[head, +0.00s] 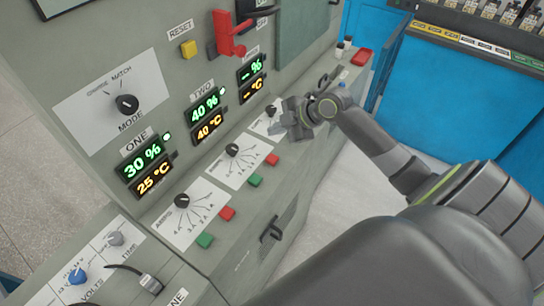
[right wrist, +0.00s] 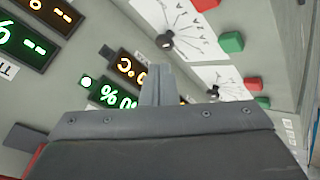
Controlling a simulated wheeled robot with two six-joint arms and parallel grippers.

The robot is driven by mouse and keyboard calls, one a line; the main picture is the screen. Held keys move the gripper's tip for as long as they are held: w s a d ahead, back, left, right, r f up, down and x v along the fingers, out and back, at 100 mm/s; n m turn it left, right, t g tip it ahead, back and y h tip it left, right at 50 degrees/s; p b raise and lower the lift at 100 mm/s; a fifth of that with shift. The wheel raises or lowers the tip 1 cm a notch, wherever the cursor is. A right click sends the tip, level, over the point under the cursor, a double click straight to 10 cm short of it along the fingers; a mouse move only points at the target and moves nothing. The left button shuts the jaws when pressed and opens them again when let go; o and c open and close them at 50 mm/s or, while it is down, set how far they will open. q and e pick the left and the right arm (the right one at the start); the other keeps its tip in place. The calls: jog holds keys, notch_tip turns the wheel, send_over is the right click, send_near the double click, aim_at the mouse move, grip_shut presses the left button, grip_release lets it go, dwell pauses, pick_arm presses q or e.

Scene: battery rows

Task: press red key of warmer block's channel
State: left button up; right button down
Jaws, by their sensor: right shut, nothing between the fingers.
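Channel ONE's displays (head: 148,169) read 30 % and 25 °C. Channel TWO's displays (head: 207,117) read 40 % and 40 °C, the warmer reading. The third channel's displays (head: 252,78) show dashes. Channel ONE has a red key (head: 227,213) and a green key (head: 205,240). My right gripper (head: 289,119) is shut and empty, above the third channel's plate, up and right of channel TWO's red key. Its fingers show in the right wrist view (right wrist: 158,84).
A red lever (head: 228,36) and a yellow RESET key (head: 188,49) are on the upright panel. A mode knob (head: 127,104) sits left. A channel dial (head: 232,150) stands near TWO's keys. A blue bench (head: 450,95) is behind at right.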

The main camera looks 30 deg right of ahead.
aim_at(276, 159)
jog(key=shift+f, duration=0.1)
dwell(0.3)
notch_tip(276, 159, down, 8)
jog(key=b, duration=0.7)
jog(key=shift+f, duration=0.25)
dwell(1.5)
jog(key=shift+f+b, duration=0.4)
jog(key=shift+f, duration=0.05)
jog(key=shift+f+b, duration=0.35)
jog(key=shift+f, duration=0.05)
dwell(0.6)
jog(key=shift+r, duration=0.1)
jog(key=shift+r+p, duration=0.7)
jog(key=shift+r, duration=0.05)
